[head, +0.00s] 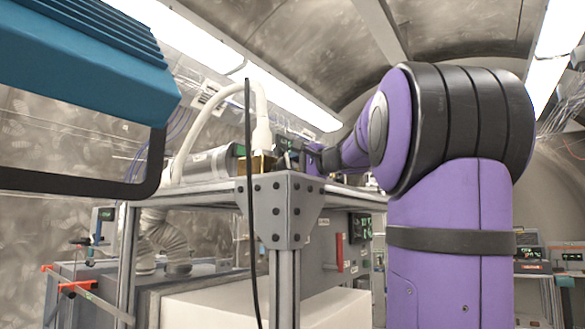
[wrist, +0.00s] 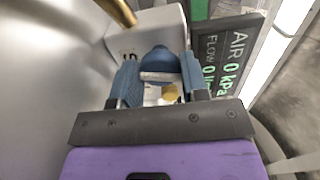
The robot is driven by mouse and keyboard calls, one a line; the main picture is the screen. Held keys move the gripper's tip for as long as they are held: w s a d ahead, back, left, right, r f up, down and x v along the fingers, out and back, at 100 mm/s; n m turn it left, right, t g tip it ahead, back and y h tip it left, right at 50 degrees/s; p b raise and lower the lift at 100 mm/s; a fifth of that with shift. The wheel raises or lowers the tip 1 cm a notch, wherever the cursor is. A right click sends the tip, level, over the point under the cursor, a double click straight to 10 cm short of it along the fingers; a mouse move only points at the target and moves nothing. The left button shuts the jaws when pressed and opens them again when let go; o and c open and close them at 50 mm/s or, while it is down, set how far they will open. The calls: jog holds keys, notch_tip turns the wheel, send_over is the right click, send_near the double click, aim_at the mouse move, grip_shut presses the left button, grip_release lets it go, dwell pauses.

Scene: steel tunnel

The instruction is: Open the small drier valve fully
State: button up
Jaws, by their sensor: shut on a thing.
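In the wrist view, my gripper (wrist: 159,72) has its two blue-grey fingers on either side of a small blue rounded handle (wrist: 158,58), which I take to be the small drier valve's. The fingers are shut on it. A bit of yellow (wrist: 169,93) shows just below the handle, between the fingers. A pale box-like body (wrist: 126,40) lies behind them. The rest of the valve is hidden, so how far it is turned cannot be told. In the head view, my gripper is small and mostly hidden at the end of my purple arm, above the frame top.
A dark display (wrist: 228,62) beside the handle reads AIR 0 kPa and FLOW 0. A brass pipe (wrist: 118,10) and a large silver surface (wrist: 45,80) are close on the left. In the head view, a metal frame (head: 283,210), white hose (head: 205,115) and hanging black cable (head: 249,200) stand near the arm.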

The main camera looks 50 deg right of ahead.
jog(key=shift+f+n, duration=0.1)
jog(key=shift+n, duration=0.7)
jog(key=o, duration=0.9)
jog(key=shift+o, duration=0.2)
jog(key=s, duration=0.7)
jog(key=s+d, duration=0.1)
jog(key=s, duration=0.2)
jog(key=shift+s, duration=0.4)
